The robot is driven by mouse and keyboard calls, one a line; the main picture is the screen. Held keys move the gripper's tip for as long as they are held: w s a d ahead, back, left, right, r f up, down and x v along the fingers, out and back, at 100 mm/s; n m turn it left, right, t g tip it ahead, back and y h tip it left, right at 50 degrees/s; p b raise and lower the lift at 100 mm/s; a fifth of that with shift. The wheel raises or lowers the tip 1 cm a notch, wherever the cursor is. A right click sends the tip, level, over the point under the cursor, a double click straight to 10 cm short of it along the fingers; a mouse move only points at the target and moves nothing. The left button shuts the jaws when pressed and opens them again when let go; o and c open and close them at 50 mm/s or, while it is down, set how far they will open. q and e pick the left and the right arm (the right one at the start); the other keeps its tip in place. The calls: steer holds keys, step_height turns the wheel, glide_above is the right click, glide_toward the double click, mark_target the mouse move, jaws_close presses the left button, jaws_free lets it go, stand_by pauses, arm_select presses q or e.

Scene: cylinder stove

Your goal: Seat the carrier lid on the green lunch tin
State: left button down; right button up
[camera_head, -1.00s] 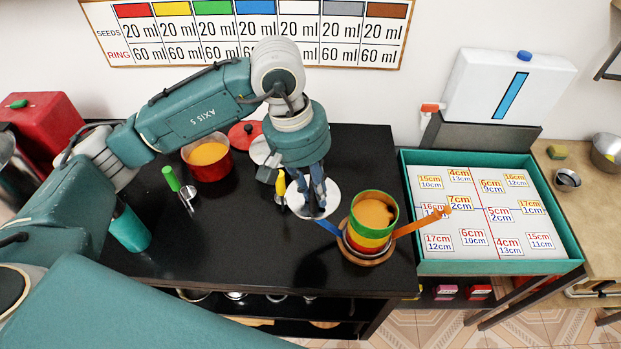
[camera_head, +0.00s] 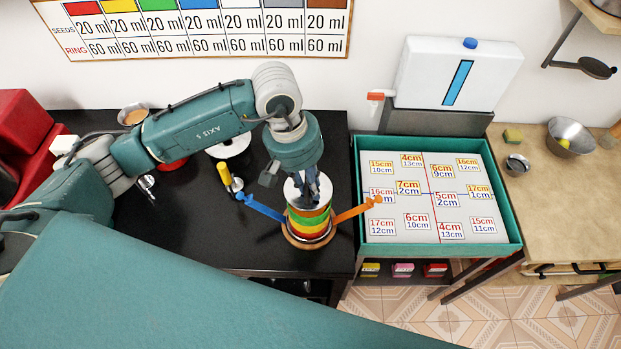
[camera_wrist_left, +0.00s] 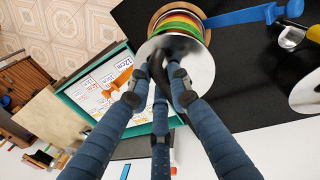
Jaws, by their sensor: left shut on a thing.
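My left gripper (camera_head: 314,190) is shut on the carrier lid (camera_head: 294,188), a round silvery-white disc. The lid is over the green lunch tin (camera_head: 329,209), the top tin of a stack with yellow and red bands below it. In the left wrist view the fingers (camera_wrist_left: 160,76) meet at the middle of the lid (camera_wrist_left: 185,48), and coloured tin rims (camera_wrist_left: 183,16) show beyond its edge. The lid hides most of the green tin's mouth. I cannot tell whether it touches the rim. My right gripper is not in view.
The stack stands in a wooden ring (camera_head: 309,241) with a blue strap (camera_head: 262,207) to the left and an orange strap (camera_head: 352,211) to the right. A teal-walled tray (camera_head: 512,220) with number cards is to the right. A yellow-handled tool (camera_head: 225,173) stands left.

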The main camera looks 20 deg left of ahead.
arm_select(q)
step_height(320, 180, down, 2)
steer(key=shift+d+f+b, duration=0.1)
steer(key=shift+d+b, duration=0.05)
steer(key=shift+b, duration=0.15)
steer(key=shift+f, duration=0.35)
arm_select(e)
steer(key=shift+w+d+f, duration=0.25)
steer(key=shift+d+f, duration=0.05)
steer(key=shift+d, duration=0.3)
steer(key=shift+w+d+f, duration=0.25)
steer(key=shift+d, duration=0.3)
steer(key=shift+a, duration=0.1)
arm_select(q)
steer(key=shift+b, duration=0.6)
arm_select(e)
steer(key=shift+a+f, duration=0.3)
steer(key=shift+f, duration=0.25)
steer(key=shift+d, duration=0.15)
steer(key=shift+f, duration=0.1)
